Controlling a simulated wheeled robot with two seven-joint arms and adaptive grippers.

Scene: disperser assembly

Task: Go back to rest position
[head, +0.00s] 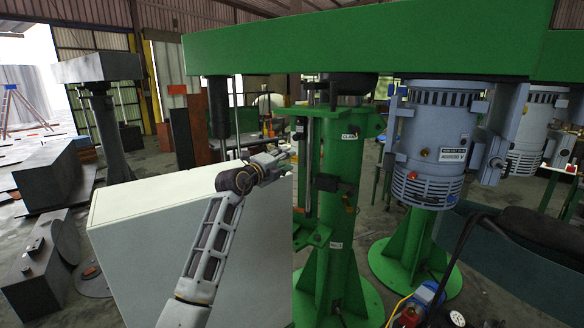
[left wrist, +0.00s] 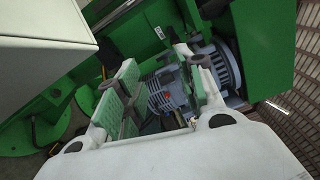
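My left gripper (head: 277,163) is raised at the end of my grey left arm, in front of the green disperser column (head: 338,225) and above the pale cabinet (head: 190,235). In the left wrist view the two fingers with green pads stand apart, so the left gripper (left wrist: 165,80) is open. Nothing is held between the pads; a grey motor (left wrist: 168,90) shows in the gap behind them. I cannot tell from the head view whether the fingers touch anything. My right gripper is in neither view.
A long green beam (head: 360,45) spans overhead. A blue-grey motor (head: 436,145) hangs under it at the right. A dark pedestal (head: 105,125) and grey blocks (head: 50,172) stand at the left. A black cable (head: 480,240) and a yellow one lie at lower right.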

